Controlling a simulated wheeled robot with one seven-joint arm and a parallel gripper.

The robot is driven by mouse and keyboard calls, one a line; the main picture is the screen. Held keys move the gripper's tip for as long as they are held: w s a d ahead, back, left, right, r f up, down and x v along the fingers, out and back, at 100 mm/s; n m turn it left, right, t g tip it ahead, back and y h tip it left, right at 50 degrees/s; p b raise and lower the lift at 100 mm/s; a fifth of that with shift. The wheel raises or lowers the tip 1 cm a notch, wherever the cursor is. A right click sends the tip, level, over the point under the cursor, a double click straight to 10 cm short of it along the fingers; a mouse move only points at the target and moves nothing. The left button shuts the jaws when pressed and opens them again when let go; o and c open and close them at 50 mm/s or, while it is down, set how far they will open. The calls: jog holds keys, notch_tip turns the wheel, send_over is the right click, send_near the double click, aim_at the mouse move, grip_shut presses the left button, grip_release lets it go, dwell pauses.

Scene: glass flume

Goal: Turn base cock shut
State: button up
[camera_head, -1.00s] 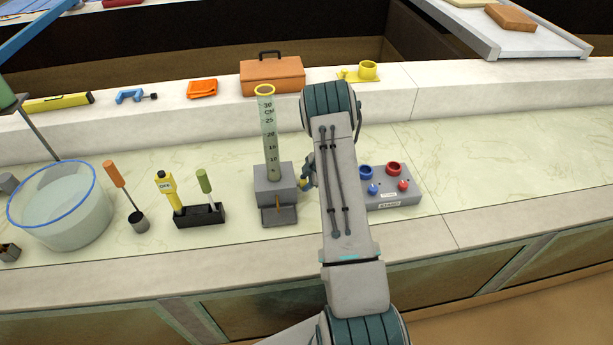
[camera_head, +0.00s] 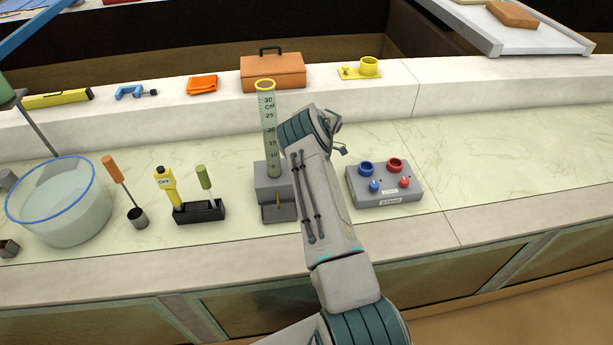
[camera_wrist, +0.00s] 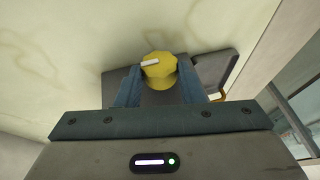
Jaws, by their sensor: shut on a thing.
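The base cock is a yellow knob (camera_wrist: 163,71) with a white bar mark on its face; in the wrist view the bar lies nearly level, slightly tilted. My gripper (camera_wrist: 158,82) is shut on it, one blue finger on each side. In the head view, a clear graduated cylinder (camera_head: 269,135) with a yellow rim stands upright on a grey base block (camera_head: 268,183). My arm crosses the right side of that block, hiding the knob and my fingers there.
A grey stand (camera_head: 385,196) with blue and red rings is right of my arm. A black holder (camera_head: 200,213) with a yellow meter and a green-handled tool stands left of the block. A water-filled glass tub (camera_head: 62,210) is farther left. The counter at right is clear.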

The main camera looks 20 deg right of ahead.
dwell(0.4)
jog(key=o, duration=1)
jog(key=shift+b+v, duration=1.75)
jog(key=shift+v, duration=5.1)
jog(key=shift+w, duration=0.15)
